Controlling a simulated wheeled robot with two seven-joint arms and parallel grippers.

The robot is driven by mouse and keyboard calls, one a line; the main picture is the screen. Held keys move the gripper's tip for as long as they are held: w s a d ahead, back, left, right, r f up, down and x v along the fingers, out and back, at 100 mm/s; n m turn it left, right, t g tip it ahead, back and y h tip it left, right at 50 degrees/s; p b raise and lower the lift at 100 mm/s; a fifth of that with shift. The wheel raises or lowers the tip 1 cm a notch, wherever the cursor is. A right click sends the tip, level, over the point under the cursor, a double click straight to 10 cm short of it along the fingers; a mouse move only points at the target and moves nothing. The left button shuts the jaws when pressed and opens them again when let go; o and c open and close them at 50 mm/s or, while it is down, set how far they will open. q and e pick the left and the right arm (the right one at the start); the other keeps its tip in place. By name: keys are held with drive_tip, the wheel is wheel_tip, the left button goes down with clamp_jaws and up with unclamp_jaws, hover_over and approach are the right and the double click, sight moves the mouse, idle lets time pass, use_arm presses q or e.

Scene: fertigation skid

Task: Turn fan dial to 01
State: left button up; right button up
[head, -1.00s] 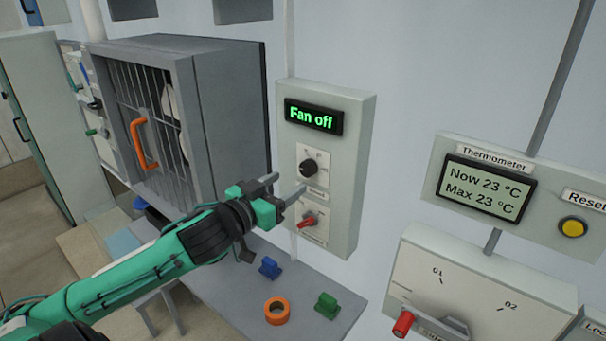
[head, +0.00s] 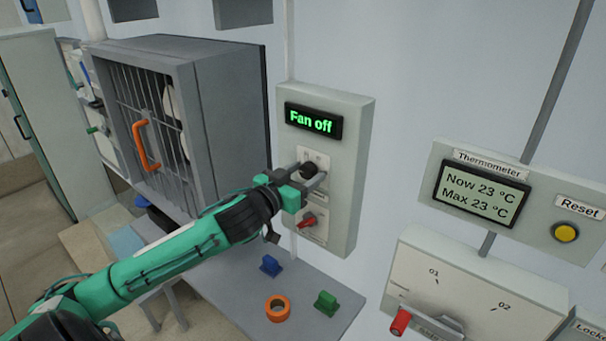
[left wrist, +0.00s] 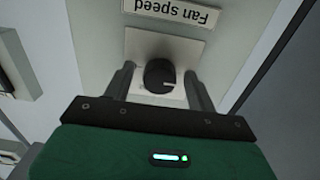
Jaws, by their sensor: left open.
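The black round fan dial (head: 309,171) sits on a pale plate on the fan control box (head: 348,170). The display (head: 313,120) above it reads "Fan off". My left gripper (head: 312,176) is open at the dial, one finger on either side. In the left wrist view the dial (left wrist: 159,75) lies between the two fingers of my gripper (left wrist: 158,82), with a gap on both sides. A "Fan speed" label (left wrist: 178,12) shows there upside down. The dial's number marks are too small or hidden to read. My right gripper is not in view.
A red switch (head: 307,221) is just below the gripper on the same box. A grey fan housing with an orange handle (head: 146,146) stands to the left. A blue block (head: 270,265), an orange ring (head: 277,309) and a green block (head: 325,304) lie on the shelf below.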

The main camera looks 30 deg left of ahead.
use_arm(q)
drive_tip(key=c, duration=1)
drive_tip(key=shift+m, duration=0.4)
drive_tip(key=shift+m+p, duration=0.35)
drive_tip(key=shift+m, duration=0.25)
drive_tip(key=m+p, duration=0.1)
drive_tip(key=m, duration=0.6)
drive_tip(key=shift+p, duration=0.3)
drive_tip(key=shift+a+m+p, duration=0.1)
drive_tip(key=shift+m+p, duration=0.2)
drive_tip(key=shift+m, duration=1.1)
